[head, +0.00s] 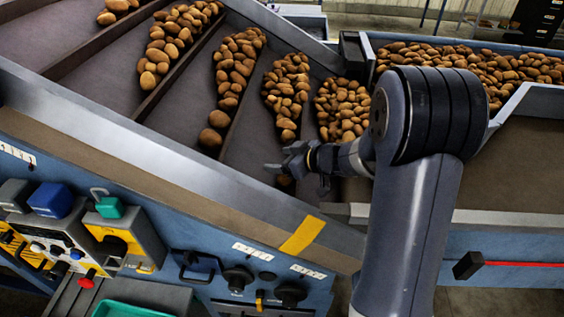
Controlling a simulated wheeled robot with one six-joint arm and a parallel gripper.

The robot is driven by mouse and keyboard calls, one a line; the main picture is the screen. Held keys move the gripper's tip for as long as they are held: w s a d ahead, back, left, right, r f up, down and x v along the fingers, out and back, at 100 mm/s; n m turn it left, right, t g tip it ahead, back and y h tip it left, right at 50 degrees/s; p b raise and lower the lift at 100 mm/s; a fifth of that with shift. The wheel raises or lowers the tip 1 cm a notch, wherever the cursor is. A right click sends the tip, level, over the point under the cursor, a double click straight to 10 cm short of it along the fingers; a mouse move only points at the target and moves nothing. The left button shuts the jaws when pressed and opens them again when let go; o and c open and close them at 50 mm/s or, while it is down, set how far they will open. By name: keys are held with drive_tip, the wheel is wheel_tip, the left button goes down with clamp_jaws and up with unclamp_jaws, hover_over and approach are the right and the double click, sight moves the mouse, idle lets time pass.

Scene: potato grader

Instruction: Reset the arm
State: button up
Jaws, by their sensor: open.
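My arm rises from the lower right of the head view, and its forearm points left over the grader. My gripper (273,168) is open above the near end of the sloped sorting deck (250,150). No potato shows between its fingers, though a small brown shape lies just below it, partly hidden. Potatoes lie in several rows on the deck, and a lone potato (210,138) rests at the near end of one row, left of the gripper. My arm hides part of the deck's right side.
A metal side rail (130,140) with a yellow strip (302,235) borders the deck. A blue control panel (240,265) with knobs stands in front, and a red button (87,279) is at left. A bin of potatoes (480,68) lies behind my arm.

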wheel_tip(320, 180, up, 8)
drive_tip(key=p, duration=0.1)
drive_tip(key=shift+r, duration=0.25)
drive_tip(key=shift+f, duration=0.1)
wheel_tip(320, 180, down, 10)
drive_tip(key=shift+r+b, duration=0.1)
drive_tip(key=shift+b, duration=0.7)
wheel_tip(320, 180, up, 4)
drive_tip(key=p, duration=0.2)
drive_tip(key=shift+p, duration=0.3)
drive_tip(key=shift+r+p, duration=0.3)
drive_tip(key=shift+r, duration=0.15)
drive_tip(key=shift+f, duration=0.1)
